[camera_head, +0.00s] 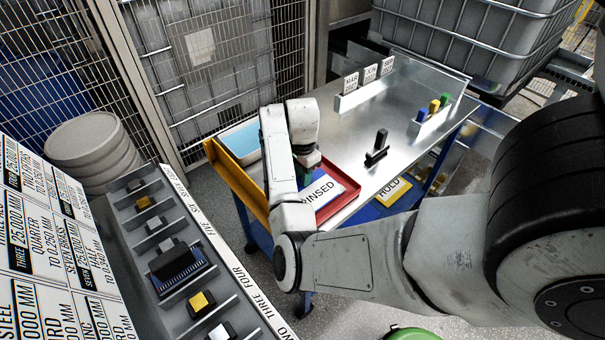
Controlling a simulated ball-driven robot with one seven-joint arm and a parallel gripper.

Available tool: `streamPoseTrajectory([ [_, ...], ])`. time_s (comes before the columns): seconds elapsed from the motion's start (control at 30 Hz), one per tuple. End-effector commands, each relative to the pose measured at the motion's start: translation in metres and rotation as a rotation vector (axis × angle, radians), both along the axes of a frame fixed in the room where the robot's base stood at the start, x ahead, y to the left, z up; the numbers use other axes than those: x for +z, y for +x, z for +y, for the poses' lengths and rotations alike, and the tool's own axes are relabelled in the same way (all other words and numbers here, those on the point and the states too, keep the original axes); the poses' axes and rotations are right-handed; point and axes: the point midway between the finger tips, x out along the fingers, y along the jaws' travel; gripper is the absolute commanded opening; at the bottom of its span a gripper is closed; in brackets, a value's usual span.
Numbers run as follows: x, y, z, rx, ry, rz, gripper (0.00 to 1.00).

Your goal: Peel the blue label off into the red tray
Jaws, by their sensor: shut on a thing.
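The red tray (349,195) is on the near left part of the metal table. It holds a white card (325,188) whose visible letters read "INSED". My gripper (304,174) points down at the tray's left side, partly hidden by my own forearm. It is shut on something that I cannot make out. A small dark green patch shows at the end of my wrist. I cannot pick out the blue label. Whether the gripper touches the tray is hidden.
A black upright piece (378,148), white signs (366,82) and a rack of coloured blocks (433,106) stand on the table. A parts shelf (190,262) is at lower left.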

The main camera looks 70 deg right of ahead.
Motion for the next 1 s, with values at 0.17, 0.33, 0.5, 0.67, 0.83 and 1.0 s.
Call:
streamPoseTrajectory([
  [0.17, -0.0024, -0.0001, 0.0, 0.0, 0.0, 0.0, 0.0],
  [0.33, -0.0047, 0.0, -0.0001, 0.0, 0.0, 0.0, 0.0],
  [0.5, -0.007, -0.0001, 0.0, 0.0, 0.001, 0.001, 0.0],
  [0.67, -0.0073, -0.0001, 0.0, 0.0, 0.0, 0.0, 0.34],
  [0.83, -0.0073, 0.0, 0.0, 0.0, 0.0, 0.0, 0.51],
  [1.0, -0.0072, 0.0, 0.0, 0.0, 0.0, 0.0, 0.55],
])
